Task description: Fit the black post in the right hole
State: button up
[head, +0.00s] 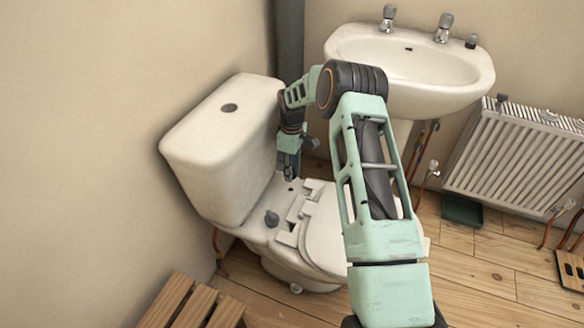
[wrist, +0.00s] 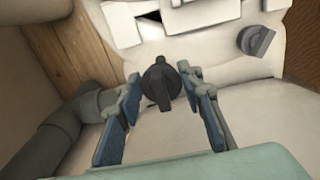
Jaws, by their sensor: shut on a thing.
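My gripper (head: 289,165) is above the back ledge of the toilet (head: 222,160), beside the cistern's far end. In the wrist view its two blue-padded fingers (wrist: 163,90) are shut on a black post (wrist: 160,82) with a winged head. A similar dark grey post (head: 272,218) stands at the near side of the ledge, and it also shows in the wrist view (wrist: 257,40). A small dark spot (head: 291,189) lies on the ledge below my gripper; I cannot tell whether it is the right hole. The held post's lower end is hidden.
The white toilet seat (head: 325,235) and its hinge blocks (head: 293,225) lie in front of the ledge. A grey pipe (wrist: 50,135) is close on the left in the wrist view. The basin (head: 410,65) and radiator (head: 515,150) stand to the right.

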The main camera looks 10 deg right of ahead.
jog(key=shift+f+b, duration=1.95)
jog(key=shift+f, duration=1.5)
jog(key=shift+f, duration=0.1)
jog(key=o, duration=1.3)
notch_tip(320, 180, up, 12)
jog(key=shift+d, duration=0.1)
